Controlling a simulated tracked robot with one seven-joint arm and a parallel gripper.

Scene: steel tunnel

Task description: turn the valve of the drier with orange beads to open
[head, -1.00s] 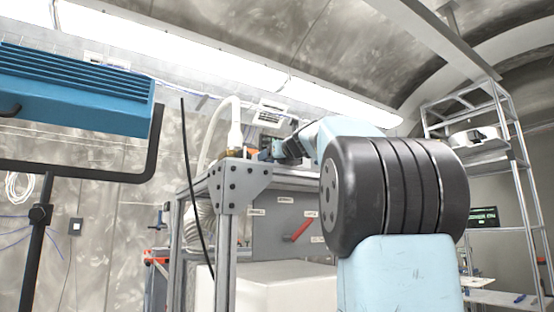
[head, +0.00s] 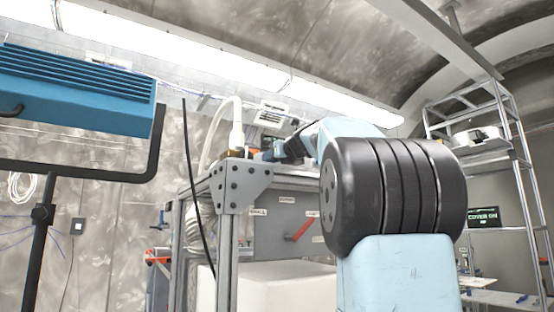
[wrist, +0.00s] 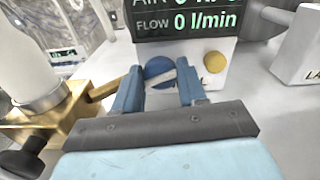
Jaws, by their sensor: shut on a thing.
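My gripper (wrist: 158,78) is shut on a round blue knob (wrist: 159,68) with a pale bar across its face, one blue finger on each side. The knob sits on a pale unit below a dark display (wrist: 187,19) that reads "FLOW 0 l/min". In the head view my gripper is hidden behind the frame corner and my arm, above the bench top. No drier with orange beads can be made out in either view.
A brass fitting (wrist: 75,125) with a black knob (wrist: 22,160) lies left of my gripper. In the head view, a red lever (head: 300,229) is on the grey panel and a blue lamp (head: 80,90) stands at left.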

